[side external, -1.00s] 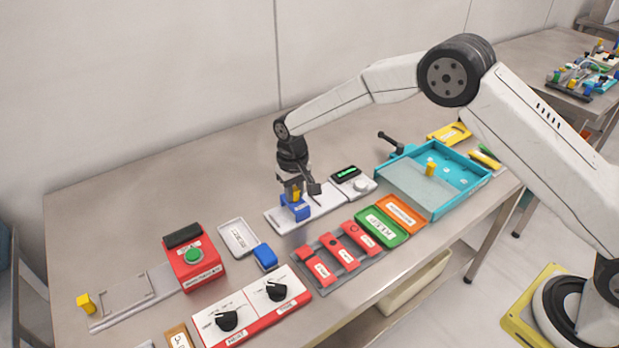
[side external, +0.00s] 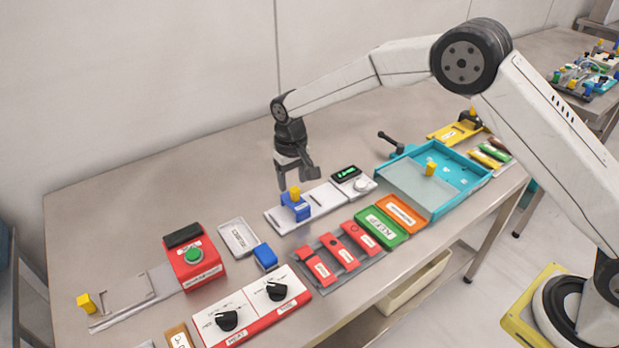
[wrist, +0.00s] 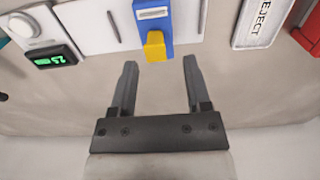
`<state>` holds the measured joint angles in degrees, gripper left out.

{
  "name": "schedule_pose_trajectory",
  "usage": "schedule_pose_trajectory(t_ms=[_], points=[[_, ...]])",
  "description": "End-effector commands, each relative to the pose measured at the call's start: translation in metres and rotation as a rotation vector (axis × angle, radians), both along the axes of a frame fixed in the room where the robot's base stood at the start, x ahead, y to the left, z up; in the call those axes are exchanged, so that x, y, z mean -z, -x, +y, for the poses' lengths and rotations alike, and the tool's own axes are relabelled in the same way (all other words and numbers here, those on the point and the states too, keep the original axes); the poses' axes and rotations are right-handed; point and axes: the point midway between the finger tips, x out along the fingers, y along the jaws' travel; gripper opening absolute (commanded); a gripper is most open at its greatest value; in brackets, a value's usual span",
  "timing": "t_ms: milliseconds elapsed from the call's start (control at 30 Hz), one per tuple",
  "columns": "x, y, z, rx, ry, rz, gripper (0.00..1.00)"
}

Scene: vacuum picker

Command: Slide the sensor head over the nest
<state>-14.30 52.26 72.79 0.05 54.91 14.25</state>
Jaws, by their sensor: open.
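The sensor head looks to be the blue block (side external: 296,211) with a yellow knob (side external: 295,192), standing at the left end of a white base (side external: 325,198). In the wrist view, the blue block (wrist: 152,16) and its yellow knob (wrist: 155,46) are at the top middle. A round pale disc (side external: 362,184), perhaps the nest, sits at the base's right end, uncovered. My gripper (side external: 298,179) is open and empty, above and behind the knob. In the wrist view, my fingertips (wrist: 160,66) are spread below the knob, apart from it.
A dark display with green digits (side external: 346,174) stands beside the disc. A labelled tray (side external: 238,238) and a red box with a green button (side external: 194,258) lie left. Red blocks (side external: 340,251) and a teal tray (side external: 440,206) lie in front and right. The table behind is clear.

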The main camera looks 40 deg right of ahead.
Motion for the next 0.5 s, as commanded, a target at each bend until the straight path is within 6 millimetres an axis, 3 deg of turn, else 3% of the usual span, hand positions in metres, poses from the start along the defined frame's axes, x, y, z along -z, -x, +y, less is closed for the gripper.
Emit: schedule_pose_trajectory(t_ms=[233,500], points=[[-0.029,0.0,0.001,0.0,-0.001,-0.003,0.62],[-0.037,0.0,0.001,0.0,-0.001,-0.001,0.62]])
